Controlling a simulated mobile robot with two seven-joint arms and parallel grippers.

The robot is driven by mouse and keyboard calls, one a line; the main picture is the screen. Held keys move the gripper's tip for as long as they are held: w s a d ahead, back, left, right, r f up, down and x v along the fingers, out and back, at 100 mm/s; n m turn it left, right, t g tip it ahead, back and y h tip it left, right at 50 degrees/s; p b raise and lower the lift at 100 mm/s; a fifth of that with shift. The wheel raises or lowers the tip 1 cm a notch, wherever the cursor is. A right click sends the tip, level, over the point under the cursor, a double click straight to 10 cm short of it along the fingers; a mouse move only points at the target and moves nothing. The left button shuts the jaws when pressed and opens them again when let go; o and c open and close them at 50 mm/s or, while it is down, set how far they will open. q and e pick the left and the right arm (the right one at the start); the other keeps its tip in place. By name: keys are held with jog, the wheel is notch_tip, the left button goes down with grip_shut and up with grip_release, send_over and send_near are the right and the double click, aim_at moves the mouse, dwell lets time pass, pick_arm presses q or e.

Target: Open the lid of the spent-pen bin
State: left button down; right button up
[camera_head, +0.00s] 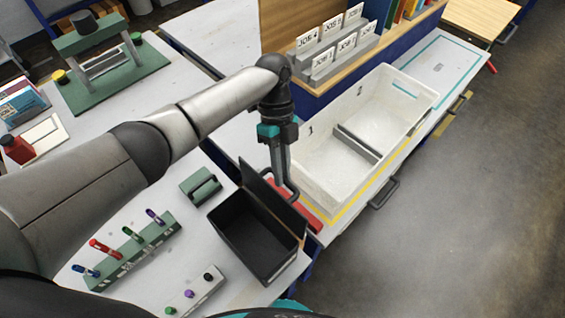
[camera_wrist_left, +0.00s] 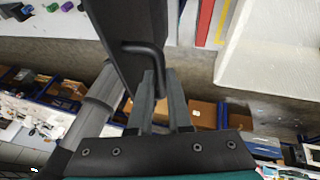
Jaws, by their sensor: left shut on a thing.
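The spent-pen bin (camera_head: 240,245) is a black open-topped box at the front right of the near table. Its dark lid (camera_head: 270,198) stands raised along the bin's far side, so the empty-looking inside shows. My left gripper (camera_head: 283,182) is above the bin's far edge, shut on the lid's black bar handle. In the left wrist view the handle (camera_wrist_left: 146,50) passes between my left fingers (camera_wrist_left: 160,88), with the dark lid (camera_wrist_left: 128,30) beside them. My right gripper is not in view.
A pen rack (camera_head: 130,245) and a small block with pens (camera_head: 190,295) stand left of the bin. A green block (camera_head: 201,187) lies behind it. A large white crate (camera_head: 335,165) and a red item (camera_head: 312,218) are close to the lid's right.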

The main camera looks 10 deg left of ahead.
pick_arm(q)
jog(key=shift+s+a+f, duration=0.1)
jog(key=shift+s+f, duration=0.05)
jog(key=shift+f, duration=0.15)
jog(key=c, duration=0.8)
grip_release()
jog(key=shift+r, duration=0.15)
jog(key=shift+c, duration=0.2)
jog(key=shift+w+r, duration=0.2)
jog(key=v, duration=1.4)
jog(key=shift+w+r+b, duration=0.25)
jog(key=shift+r+b, duration=0.1)
jog(key=shift+c, duration=0.3)
